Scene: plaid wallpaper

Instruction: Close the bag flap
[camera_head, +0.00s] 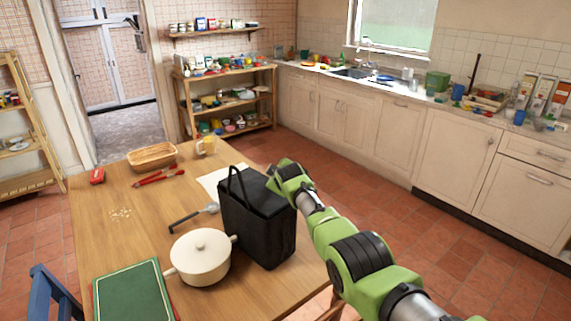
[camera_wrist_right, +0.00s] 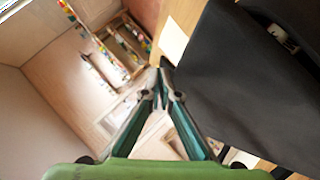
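A black bag (camera_head: 258,228) stands upright on the wooden table near its right edge. A thin black handle loop (camera_head: 236,182) rises at its back left. Its dark top is visible, but I cannot tell clearly how the flap lies. My right gripper (camera_head: 275,172) is at the bag's back right top edge, its fingers mostly hidden in the head view. In the right wrist view the gripper's fingers (camera_wrist_right: 164,68) meet at the tips with nothing seen between them. The bag's black fabric (camera_wrist_right: 235,75) is close on their right; contact is unclear. My left gripper is not in view.
A cream lidded pot (camera_head: 201,258) stands just left of the bag, with a dark-handled tool (camera_head: 187,218) behind it. The left middle is mostly clear.

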